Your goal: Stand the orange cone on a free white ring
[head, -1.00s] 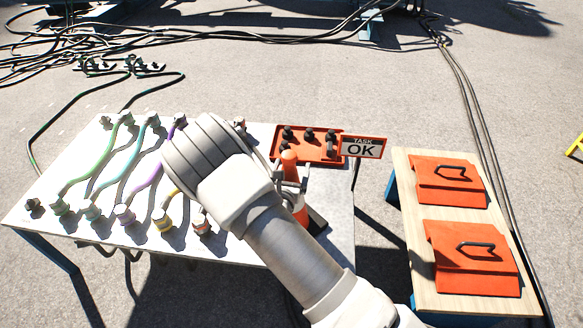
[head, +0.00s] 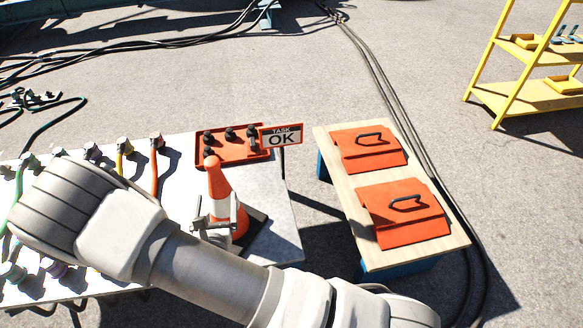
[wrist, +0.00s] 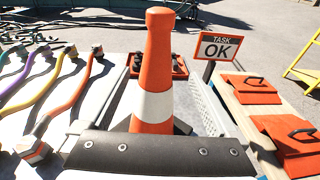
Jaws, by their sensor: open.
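The orange cone (head: 215,187) with a white band stands upright on a dark base at the right end of the white table (head: 278,226). It also shows in the wrist view (wrist: 157,70), large and centred. My gripper (head: 220,222) is at the cone, low on its near side. In the wrist view its fingers reach forward on either side of the cone and are apart. I cannot tell whether they touch it. No white ring is clearly visible in either view.
An orange tray (head: 233,147) with several black knobs and a "TASK OK" sign (head: 281,136) are behind the cone. Colored cables (wrist: 82,85) lie to the left. A wooden bench (head: 379,258) with two orange flaps is at right, a yellow shelf (head: 535,95) beyond it.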

